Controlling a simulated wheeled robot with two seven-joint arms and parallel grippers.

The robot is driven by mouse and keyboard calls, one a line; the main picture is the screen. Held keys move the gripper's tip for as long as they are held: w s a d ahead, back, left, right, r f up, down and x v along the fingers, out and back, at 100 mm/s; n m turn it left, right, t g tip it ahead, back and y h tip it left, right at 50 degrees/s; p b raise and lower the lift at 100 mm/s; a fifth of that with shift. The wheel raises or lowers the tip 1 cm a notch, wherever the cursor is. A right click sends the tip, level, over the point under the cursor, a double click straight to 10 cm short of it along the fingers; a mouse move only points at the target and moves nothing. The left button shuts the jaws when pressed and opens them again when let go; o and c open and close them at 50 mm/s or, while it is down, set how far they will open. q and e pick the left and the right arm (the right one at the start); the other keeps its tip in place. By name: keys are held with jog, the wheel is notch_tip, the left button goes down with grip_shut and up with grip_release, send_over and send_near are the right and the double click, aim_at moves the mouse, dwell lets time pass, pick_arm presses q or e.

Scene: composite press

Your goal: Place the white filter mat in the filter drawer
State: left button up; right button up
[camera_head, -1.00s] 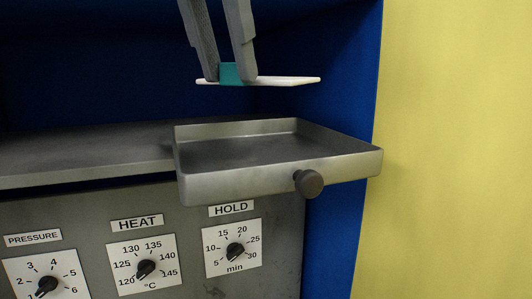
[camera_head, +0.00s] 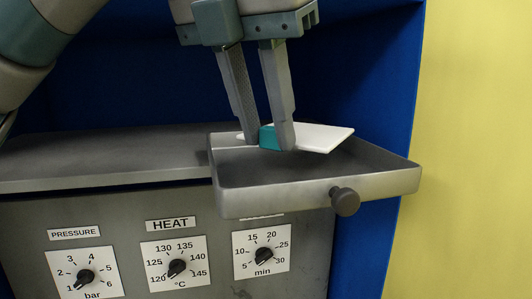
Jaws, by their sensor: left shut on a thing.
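The white filter mat (camera_head: 325,137) is a thin flat sheet with a teal block-shaped grip (camera_head: 269,138) on it. My left gripper (camera_head: 270,143) comes down from above and is shut on the teal grip. The filter drawer (camera_head: 320,192) is a shallow grey metal tray with a dark round knob (camera_head: 345,201) on its front, pulled out from the press. The mat is over the rear part of the drawer and looks slightly tilted. I cannot tell whether it touches the drawer floor. My right gripper is not in view.
A grey metal shelf (camera_head: 110,160) lies left of the drawer. Below it, the panel carries pressure (camera_head: 84,277), heat (camera_head: 177,268) and hold (camera_head: 263,255) dials. A blue side wall (camera_head: 385,90) stands close behind and right of the drawer, with a yellow wall (camera_head: 475,150) beyond.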

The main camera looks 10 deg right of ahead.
pick_arm(q)
jog(key=shift+f, duration=0.3)
notch_tip(320, 180, down, 3)
jog(key=shift+a+f+p, duration=0.1)
jog(key=shift+f+p, duration=0.1)
jog(key=shift+p, duration=0.65)
jog(key=shift+f, duration=0.1)
jog(key=shift+f, duration=0.15)
jog(key=o, duration=1)
